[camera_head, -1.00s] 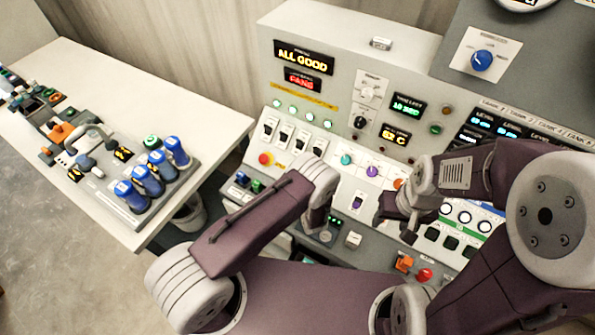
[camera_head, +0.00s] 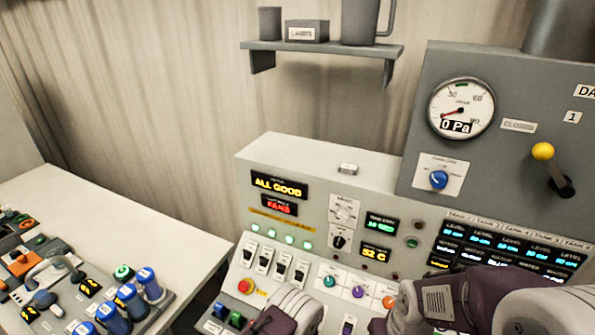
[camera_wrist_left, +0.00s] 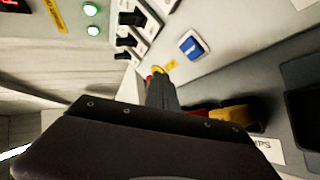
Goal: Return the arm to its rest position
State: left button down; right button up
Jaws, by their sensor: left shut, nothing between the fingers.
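My left gripper (camera_wrist_left: 161,90) shows in the left wrist view as dark fingers, shut and empty, in front of the control panel. A red and yellow button shows just past its tips; I cannot tell the gap. My right arm (camera_head: 450,300) crosses the lower right, in front of the panel. Its fingers are cut off by the bottom edge.
The control panel (camera_head: 300,155) carries switches, knobs and lit displays. A grey cabinet (camera_head: 420,110) with a gauge and yellow-knobbed lever (camera_head: 543,152) rises at right. A wall shelf (camera_head: 330,46) holds containers.

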pick_arm(q)
jog(key=w+a+r+n+y+b, duration=0.1)
jog(key=w+a+r+n+y, duration=0.2)
jog(key=r, duration=0.4)
jog(key=w+a+r+n+y+b, duration=0.1)
jog(key=w+a+r+n+b, duration=0.2)
jog(key=a+r, duration=0.35)
jog(key=s+a+r+n+g+y, duration=0.2)
jog(key=s+a+r+n+g, duration=0.45)
jog(key=a+n, duration=0.35)
jog(key=s+a+f+n+g+h+b, duration=0.15)
jog(key=s+n+g+h, duration=0.25)
jog(key=s+n, duration=0.95)
jog(key=s+d+f+n+h, duration=0.2)
jog(key=s+d+n+h, duration=0.2)
jog(key=d+n, duration=0.3)
jog(key=s+d+f+n+h+b, duration=0.1)
jog(key=s+d+n+h, duration=0.3)
jog(key=n, duration=0.9)
jog(key=d+f, duration=0.1)
jog(key=d, duration=0.2)
jog(key=shift+s, duration=0.25)
